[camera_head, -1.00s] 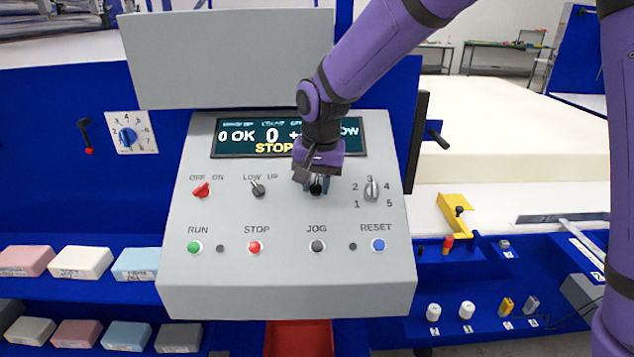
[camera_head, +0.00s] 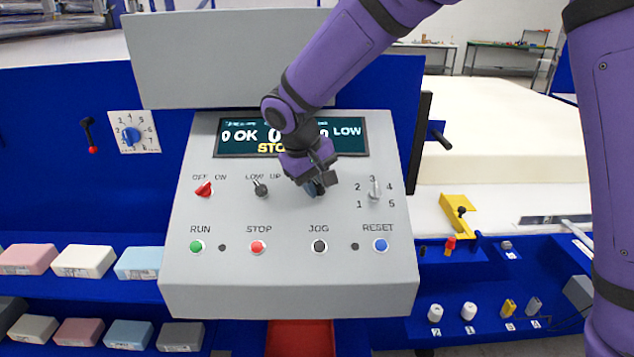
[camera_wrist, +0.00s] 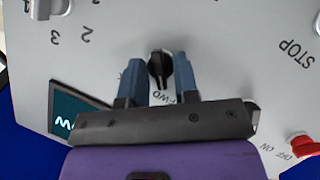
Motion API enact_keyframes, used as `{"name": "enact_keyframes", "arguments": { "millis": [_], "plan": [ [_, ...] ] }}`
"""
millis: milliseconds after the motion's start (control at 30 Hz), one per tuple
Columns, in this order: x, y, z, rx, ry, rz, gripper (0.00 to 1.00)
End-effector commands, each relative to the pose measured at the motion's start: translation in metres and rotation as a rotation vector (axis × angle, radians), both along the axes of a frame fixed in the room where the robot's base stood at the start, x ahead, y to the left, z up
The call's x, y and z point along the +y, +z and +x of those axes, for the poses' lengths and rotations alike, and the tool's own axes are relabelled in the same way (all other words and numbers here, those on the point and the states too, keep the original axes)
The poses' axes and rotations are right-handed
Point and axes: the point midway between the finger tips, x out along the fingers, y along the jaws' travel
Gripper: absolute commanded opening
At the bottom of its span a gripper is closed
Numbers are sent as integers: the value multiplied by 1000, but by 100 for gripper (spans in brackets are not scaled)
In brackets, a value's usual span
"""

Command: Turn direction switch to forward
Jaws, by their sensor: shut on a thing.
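The direction switch is a black knob (camera_wrist: 160,68) on the sloping grey control panel (camera_head: 290,290). In the wrist view it sits between my two blue fingers, and a light mark on its lower end lies close to the letters FWD. Part of the lettering is hidden by a finger. My gripper (camera_wrist: 158,80) is shut on this knob.
RUN (camera_head: 196,246), STOP (camera_head: 257,247), JOG (camera_head: 320,246) and RESET (camera_head: 380,245) buttons line the front.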

Motion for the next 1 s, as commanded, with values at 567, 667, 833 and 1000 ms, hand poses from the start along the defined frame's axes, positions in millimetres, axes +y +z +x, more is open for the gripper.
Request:
{"name": "enact_keyframes", "arguments": {
  "millis": [567,667,833,1000],
  "plan": [
    [0,0,0,0,57,-34,5],
    [0,0,0,1,57,-34,5],
    [0,0,0,1,56,-34,36],
    [0,0,0,2,56,-33,36]
  ]
}}
